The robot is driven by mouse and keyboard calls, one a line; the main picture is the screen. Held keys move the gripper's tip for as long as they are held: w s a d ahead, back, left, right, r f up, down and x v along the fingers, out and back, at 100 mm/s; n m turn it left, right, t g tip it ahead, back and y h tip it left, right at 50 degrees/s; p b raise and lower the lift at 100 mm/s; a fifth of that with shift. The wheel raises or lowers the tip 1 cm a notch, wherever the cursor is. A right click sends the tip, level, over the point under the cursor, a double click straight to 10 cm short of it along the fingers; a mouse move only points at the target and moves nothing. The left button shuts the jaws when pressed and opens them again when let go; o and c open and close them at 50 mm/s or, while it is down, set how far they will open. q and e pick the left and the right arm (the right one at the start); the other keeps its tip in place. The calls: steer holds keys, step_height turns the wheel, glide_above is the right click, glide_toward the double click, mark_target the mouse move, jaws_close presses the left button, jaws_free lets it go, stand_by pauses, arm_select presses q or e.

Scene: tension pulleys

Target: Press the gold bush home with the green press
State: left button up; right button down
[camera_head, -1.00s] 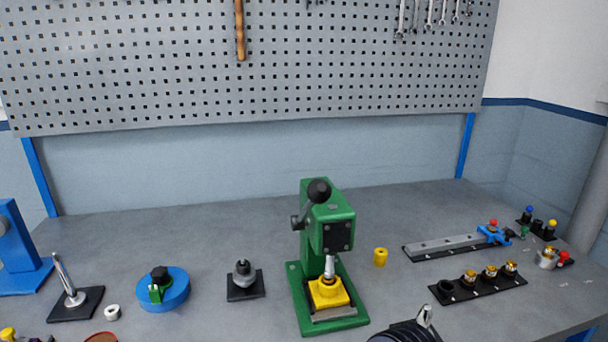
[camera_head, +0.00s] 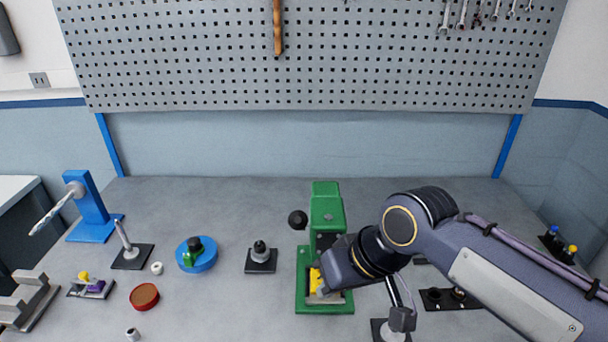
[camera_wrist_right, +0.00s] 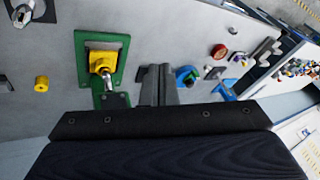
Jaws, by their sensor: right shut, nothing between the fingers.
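The green press (camera_head: 327,212) stands mid-bench, and its head and base also show in the wrist view (camera_wrist_right: 82,48). A yellow block (camera_wrist_right: 103,60) sits on its base with the silver ram (camera_wrist_right: 106,74) over it. I cannot make out the gold bush there. The press lever's black knob (camera_head: 298,220) is at the left of the press head. My right arm crosses from the right, with its hand in front of the press, partly covering the yellow block. My right gripper (camera_wrist_right: 160,72) is shut and empty, pointing beside the press in the wrist view. My left gripper is out of view.
A black post fixture (camera_head: 260,258) and a blue disc (camera_head: 197,258) stand left of the press. A yellow cylinder (camera_wrist_right: 41,84) stands on its other side. A black rack (camera_head: 446,303) is partly behind my arm. The bench behind the press is clear.

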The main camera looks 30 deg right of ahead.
mark_target(299, 223)
steer(key=w+d+r+m+g+h, duration=0.1)
steer(key=w+d+r+m+g, duration=0.15)
steer(key=w+r, duration=0.55)
steer(key=w+d+r+m+g+h, duration=0.15)
steer(key=w+r+m, duration=0.3)
steer(key=r, duration=0.75)
steer(key=shift+n+t+y, duration=0.25)
steer(key=shift+n+t, duration=0.15)
steer(key=shift+n, duration=0.1)
steer(key=f, duration=0.4)
steer(key=a+f+b, duration=0.1)
steer(key=f, duration=0.3)
steer(key=a+f+b, duration=0.1)
steer(key=f, duration=0.3)
steer(key=shift+s+f, duration=0.25)
steer(key=shift+f, duration=0.1)
